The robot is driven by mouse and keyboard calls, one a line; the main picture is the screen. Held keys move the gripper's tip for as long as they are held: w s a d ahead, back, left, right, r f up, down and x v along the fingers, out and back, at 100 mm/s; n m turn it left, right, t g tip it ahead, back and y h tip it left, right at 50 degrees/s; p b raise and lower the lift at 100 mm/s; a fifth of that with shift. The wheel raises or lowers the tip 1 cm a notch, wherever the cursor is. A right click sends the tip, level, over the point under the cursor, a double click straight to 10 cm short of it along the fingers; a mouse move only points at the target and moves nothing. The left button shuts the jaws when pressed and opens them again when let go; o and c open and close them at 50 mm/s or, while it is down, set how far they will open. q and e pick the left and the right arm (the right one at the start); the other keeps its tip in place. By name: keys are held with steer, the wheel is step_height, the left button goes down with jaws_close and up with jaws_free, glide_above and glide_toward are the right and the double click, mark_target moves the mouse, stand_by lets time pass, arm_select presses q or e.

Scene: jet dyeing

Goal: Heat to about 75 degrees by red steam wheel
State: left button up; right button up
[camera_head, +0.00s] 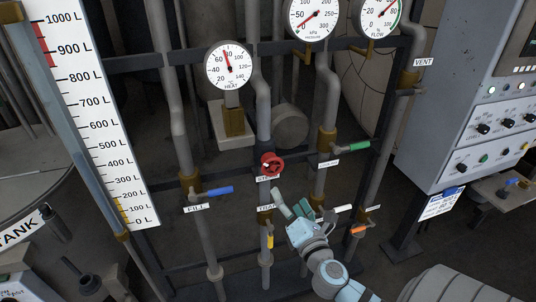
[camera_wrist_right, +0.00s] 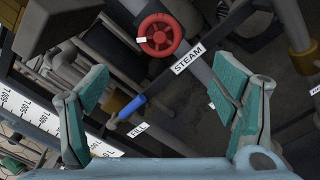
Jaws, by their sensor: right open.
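The red steam wheel (camera_head: 271,163) sits on a vertical pipe above the STEAM label, which is partly readable in the head view. The wheel also shows at the top of the right wrist view (camera_wrist_right: 160,36), with the STEAM label (camera_wrist_right: 188,59) beside it. My right gripper (camera_head: 290,202) is open and empty, just below the wheel and apart from it. Its two green-padded fingers are spread wide in the wrist view (camera_wrist_right: 163,105). The HEAT gauge (camera_head: 229,66) is above the wheel. Its needle points nearly straight up, roughly between 60 and 80. My left gripper is not in view.
A blue FILL handle (camera_head: 213,191) is left of the wheel, a green handle (camera_head: 354,146) right of it. Yellow (camera_head: 270,241), white (camera_head: 343,208) and orange (camera_head: 358,229) handles are lower, near my right gripper. A grey control panel (camera_head: 450,110) stands at right.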

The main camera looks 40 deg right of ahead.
mark_target(273, 169)
steer(key=shift+n, duration=0.6)
steer(key=x, duration=1.4)
steer(key=shift+w+d, duration=0.15)
steer(key=shift+w, duration=0.15)
steer(key=c, duration=1.2)
